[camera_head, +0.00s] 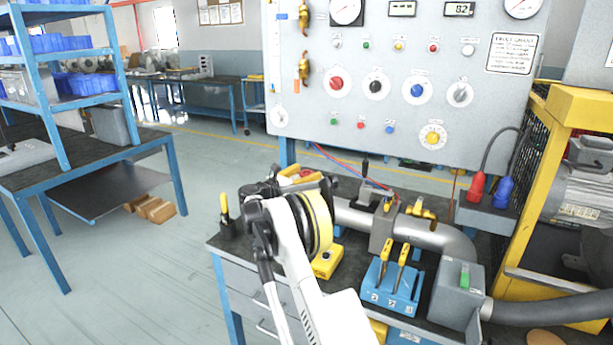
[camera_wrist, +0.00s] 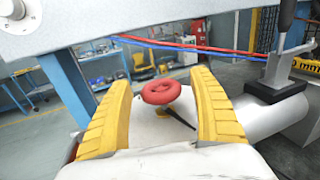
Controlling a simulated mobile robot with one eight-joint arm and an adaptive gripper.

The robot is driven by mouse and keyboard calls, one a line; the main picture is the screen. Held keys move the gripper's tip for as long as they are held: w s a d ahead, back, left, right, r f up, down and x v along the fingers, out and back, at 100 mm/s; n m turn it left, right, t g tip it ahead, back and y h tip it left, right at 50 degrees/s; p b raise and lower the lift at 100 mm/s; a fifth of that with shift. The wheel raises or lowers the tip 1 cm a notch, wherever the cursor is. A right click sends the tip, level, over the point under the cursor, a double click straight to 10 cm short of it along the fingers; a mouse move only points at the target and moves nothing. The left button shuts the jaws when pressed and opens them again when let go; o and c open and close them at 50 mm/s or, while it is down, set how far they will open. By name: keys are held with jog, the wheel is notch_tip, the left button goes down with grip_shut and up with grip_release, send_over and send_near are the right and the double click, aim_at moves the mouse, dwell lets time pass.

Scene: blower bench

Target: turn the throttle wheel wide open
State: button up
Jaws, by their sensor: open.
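The throttle wheel is a small red round handwheel (camera_wrist: 165,91) on a short yellowish stem. In the wrist view it sits between and slightly beyond the two yellow ribbed fingers of my gripper (camera_wrist: 160,80). The fingers are apart, one on each side of the wheel, with a visible gap on both sides. I cannot tell their exact depth relative to the wheel. In the head view, my gripper (camera_head: 290,178) is over the left end of the bench, and my white arm hides much of that area. The wheel is not clear there.
A grey pipe (camera_head: 440,237) runs along the bench. A grey panel of gauges and knobs (camera_head: 400,125) rises behind. Red and blue lines (camera_wrist: 180,45) cross behind the wheel. A yellow frame (camera_head: 535,165) stands right.

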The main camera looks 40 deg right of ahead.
jog(key=c, duration=1.2)
jog(key=shift+s+r+n+t, duration=0.1)
jog(key=shift+n+t, duration=0.3)
jog(key=shift+t, duration=0.2)
jog(key=n+t, duration=0.1)
jog(key=t, duration=0.1)
jog(key=shift+n+t+y+p, duration=0.3)
jog(key=shift+n+t+y, duration=0.1)
jog(key=n+t+y, duration=0.1)
jog(key=n+t, duration=0.1)
jog(key=t, duration=0.1)
jog(key=n+t+y, duration=0.2)
jog(key=shift+s+d+t+y, duration=0.1)
jog(key=shift+t+y, duration=0.2)
jog(key=shift+t, duration=0.1)
jog(key=n+t+y, duration=0.4)
jog(key=y, duration=0.1)
jog(key=shift+n+y+p, duration=0.3)
jog(key=shift+n, duration=0.1)
jog(key=shift+n+t+y, duration=0.8)
jog(key=shift+n+y, duration=0.6)
jog(key=shift+y, duration=0.9)
